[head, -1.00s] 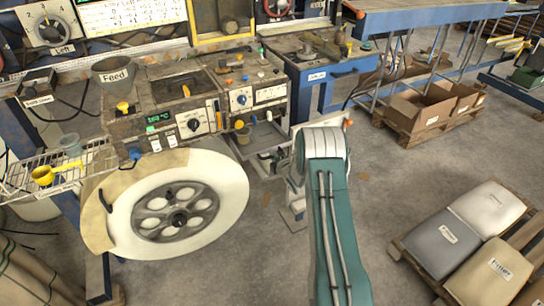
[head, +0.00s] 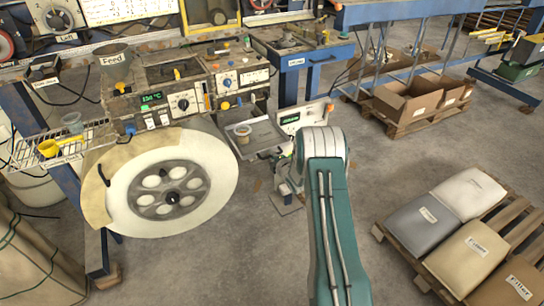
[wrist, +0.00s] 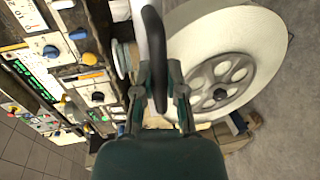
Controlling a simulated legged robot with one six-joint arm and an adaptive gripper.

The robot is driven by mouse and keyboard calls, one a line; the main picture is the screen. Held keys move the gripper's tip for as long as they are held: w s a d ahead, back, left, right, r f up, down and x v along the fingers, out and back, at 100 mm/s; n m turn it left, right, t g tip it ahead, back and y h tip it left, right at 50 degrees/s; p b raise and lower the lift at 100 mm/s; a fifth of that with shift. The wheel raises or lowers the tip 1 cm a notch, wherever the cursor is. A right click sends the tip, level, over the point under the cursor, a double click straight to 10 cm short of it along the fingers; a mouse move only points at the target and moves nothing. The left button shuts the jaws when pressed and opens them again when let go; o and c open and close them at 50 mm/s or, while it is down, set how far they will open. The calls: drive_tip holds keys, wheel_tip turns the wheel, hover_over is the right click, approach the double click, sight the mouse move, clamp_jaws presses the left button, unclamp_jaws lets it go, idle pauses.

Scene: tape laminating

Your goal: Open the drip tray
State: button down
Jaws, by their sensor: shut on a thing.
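The drip tray (head: 262,131) is a shallow grey tray, pulled out from under the machine's control panel in the head view. In the wrist view, my gripper (wrist: 159,78) is shut on a black curved handle (wrist: 153,35) in front of a white panel (wrist: 141,28). In the head view my arm hides most of the gripper and handle.
A large white wheel (head: 215,185) stands close to the tray's left; it is also right of the handle in the wrist view (wrist: 258,50). Filler bags (head: 425,223) lie on a pallet at right. Cardboard boxes (head: 405,103) stand farther back.

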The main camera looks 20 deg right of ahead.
drive_tip(key=shift+s+f, duration=0.1)
drive_tip(key=shift+f, duration=0.2)
drive_tip(key=c, duration=0.8)
unclamp_jaws()
drive_tip(key=shift+o, duration=0.6)
drive_tip(key=shift+d+r, duration=0.1)
drive_tip(key=v, duration=1.1)
drive_tip(key=shift+s, duration=0.35)
drive_tip(key=shift+r, duration=0.15)
